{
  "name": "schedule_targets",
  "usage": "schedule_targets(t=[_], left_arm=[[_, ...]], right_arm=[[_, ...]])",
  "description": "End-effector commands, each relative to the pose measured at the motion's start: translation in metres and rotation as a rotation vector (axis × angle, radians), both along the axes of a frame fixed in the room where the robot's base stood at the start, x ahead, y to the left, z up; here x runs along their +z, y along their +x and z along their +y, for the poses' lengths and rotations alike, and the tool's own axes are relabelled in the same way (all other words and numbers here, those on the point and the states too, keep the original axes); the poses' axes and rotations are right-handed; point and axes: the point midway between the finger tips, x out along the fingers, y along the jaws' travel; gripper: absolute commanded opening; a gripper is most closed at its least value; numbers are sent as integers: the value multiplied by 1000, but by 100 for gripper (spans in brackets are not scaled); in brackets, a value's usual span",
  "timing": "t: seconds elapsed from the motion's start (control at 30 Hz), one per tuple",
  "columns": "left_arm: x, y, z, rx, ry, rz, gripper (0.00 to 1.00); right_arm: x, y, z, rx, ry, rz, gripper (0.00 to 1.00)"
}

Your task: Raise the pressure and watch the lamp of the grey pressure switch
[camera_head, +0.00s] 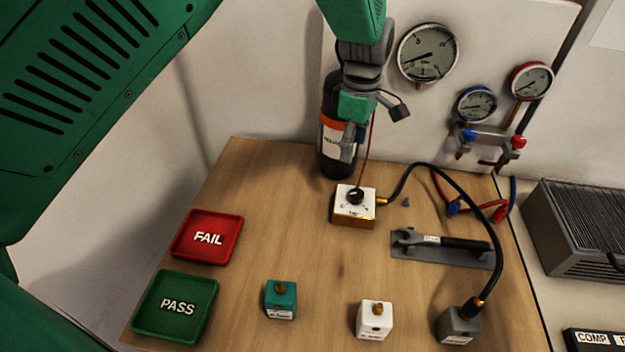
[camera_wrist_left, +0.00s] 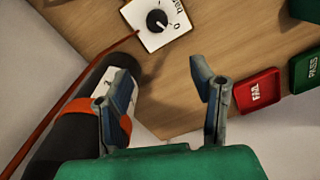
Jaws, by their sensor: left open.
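The grey pressure switch (camera_head: 459,327) is a small cube at the table's front right, with a black hose running from its top fitting to the white regulator box (camera_head: 345,214). I cannot make out a lamp on it. The box's black knob (camera_head: 355,196) faces up; the wrist view also shows the knob (camera_wrist_left: 157,20). The large pressure gauge (camera_head: 428,54) hangs on the wall; its reading is too small to tell. My left gripper (camera_head: 373,132) is open and empty, above and behind the box, in front of the black bottle (camera_head: 332,105). My right gripper is not in view.
A teal cube (camera_head: 281,300) and a white cube (camera_head: 375,321) stand in front. The red FAIL tray (camera_head: 207,237) and green PASS tray (camera_head: 175,306) lie left. A wrench (camera_head: 450,242) lies on a grey mat. A manifold (camera_head: 488,134) with two gauges hangs right.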

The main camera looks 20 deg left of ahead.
Motion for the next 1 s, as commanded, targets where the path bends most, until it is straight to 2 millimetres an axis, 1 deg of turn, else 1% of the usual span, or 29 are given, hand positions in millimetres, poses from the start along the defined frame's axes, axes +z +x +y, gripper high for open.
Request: schedule_targets(t=[0.03, 0.13, 0.27, 0.53, 0.7, 0.83, 1.0], left_arm=[[-1, 0, -10, 4, 2, -1, 51], [-10, 0, -14, 8, 3, 1, 51], [-32, -1, -9, 6, 0, 5, 51], [-92, -1, 10, 8, -20, 3, 51], [-121, -1, 8, 7, -19, 2, 51], [-133, 0, -1, 6, -12, 1, 51], [-139, 0, -10, 5, -3, -2, 51]], right_arm=[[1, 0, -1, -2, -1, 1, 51], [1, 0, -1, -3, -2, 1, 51], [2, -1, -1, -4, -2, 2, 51], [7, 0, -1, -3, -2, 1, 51], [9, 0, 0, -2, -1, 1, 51], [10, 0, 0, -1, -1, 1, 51], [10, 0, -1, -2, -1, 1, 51]])
